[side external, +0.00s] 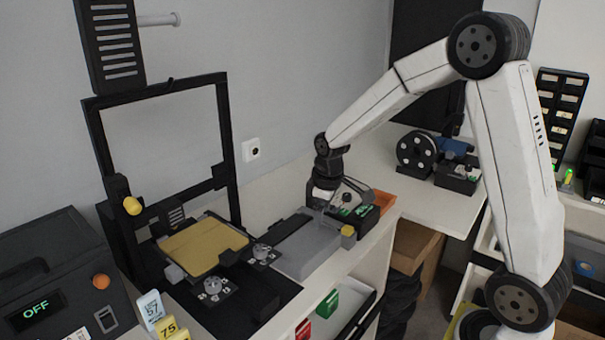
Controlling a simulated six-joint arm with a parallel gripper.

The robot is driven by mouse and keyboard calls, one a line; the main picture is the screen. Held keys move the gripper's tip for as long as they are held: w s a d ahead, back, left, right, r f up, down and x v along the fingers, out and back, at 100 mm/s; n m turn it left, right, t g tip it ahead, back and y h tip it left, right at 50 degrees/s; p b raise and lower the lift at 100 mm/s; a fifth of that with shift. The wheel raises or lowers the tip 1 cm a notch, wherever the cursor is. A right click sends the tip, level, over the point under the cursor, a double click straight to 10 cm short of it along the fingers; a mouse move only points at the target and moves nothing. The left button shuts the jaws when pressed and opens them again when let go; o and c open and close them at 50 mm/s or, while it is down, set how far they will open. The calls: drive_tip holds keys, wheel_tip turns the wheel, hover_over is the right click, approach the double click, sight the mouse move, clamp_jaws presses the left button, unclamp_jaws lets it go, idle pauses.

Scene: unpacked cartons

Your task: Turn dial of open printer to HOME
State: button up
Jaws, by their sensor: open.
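The open printer (228,150) has a black upright frame at the left with a yellow bed (205,246) at its base. Two clear round knobs stand on its dark front parts: one knob (263,251) at the bed's right corner, another knob (213,286) nearer the front. Their markings are too small to read, so I cannot tell which one carries HOME.
A dark box reading OFF (42,307) with an orange knob (101,281) stands at the left. Number tags (152,306) are at the front. A dark device with green labels (362,212) sits close to my gripper. A spool (416,151) stands behind on the white table.

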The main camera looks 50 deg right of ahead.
drive_tip(key=w+d+n, duration=0.3)
drive_tip(key=w+d, duration=0.3)
drive_tip(key=d, duration=0.5)
drive_tip(key=n+g, duration=0.2)
hover_over(347, 194)
drive_tip(key=shift+a+r, duration=0.1)
drive_tip(key=shift+r, duration=0.15)
drive_tip(key=shift+f, duration=0.2)
drive_tip(key=shift+f, duration=3.75)
clamp_jaws()
